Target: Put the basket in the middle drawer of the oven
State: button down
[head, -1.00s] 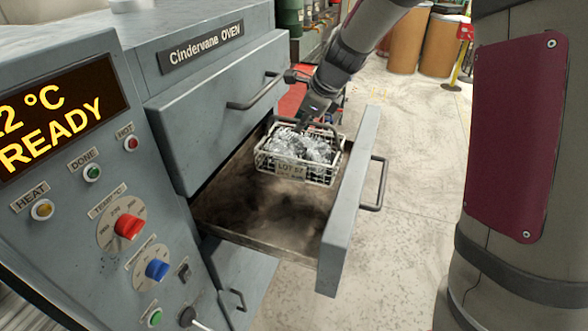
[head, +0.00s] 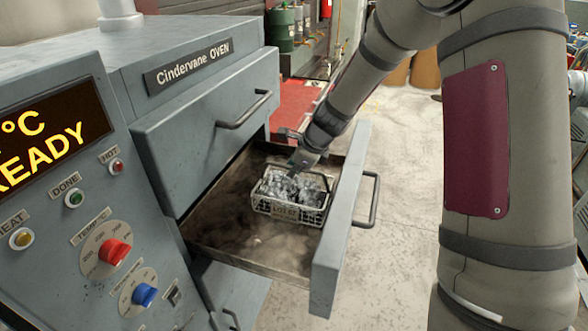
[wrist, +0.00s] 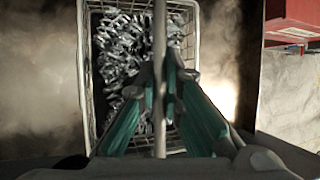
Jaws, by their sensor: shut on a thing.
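The wire basket (head: 290,212) is filled with shiny metal springs and has a lot tag on its front. It is inside the open middle drawer (head: 250,243) of the grey oven (head: 203,130), toward the drawer's front panel. My gripper (head: 300,163) reaches down over the basket from the back. In the wrist view, the basket (wrist: 84,75) lies below my gripper (wrist: 160,85), whose teal-sided fingers are shut on the basket's handle bar (wrist: 160,30). The fingertips are partly hidden in the head view. I cannot tell whether the basket's base touches the drawer floor.
The upper drawer (head: 215,130) is shut above the open one. The open drawer's front panel (head: 340,230) with its handle stands to the right of the basket. The control panel (head: 75,220) is at the left. Bare floor (head: 400,190) lies beyond the drawer.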

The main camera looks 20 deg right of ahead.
dwell(0.3)
jog(key=c, duration=1.7)
grip_release()
jog(key=shift+f, duration=0.15)
jog(key=v, duration=1.2)
jog(key=s+a+r+n, duration=0.4)
jog(key=s+r+n, duration=0.5)
jog(key=s+n, duration=0.25)
jog(key=shift+s+d+r+n+h, duration=0.15)
jog(key=shift+s+r+n+h, duration=0.25)
jog(key=shift+s+n, duration=2.1)
jog(key=shift+s+d+r+n+h, duration=0.3)
jog(key=shift+s+n, duration=1.5)
jog(key=shift+s, duration=1.45)
jog(key=shift+s+d+r+n+h, duration=0.1)
jog(key=shift+s+r+n+h, duration=0.35)
jog(key=shift+s+n, duration=2.05)
jog(key=shift+s+m, duration=0.35)
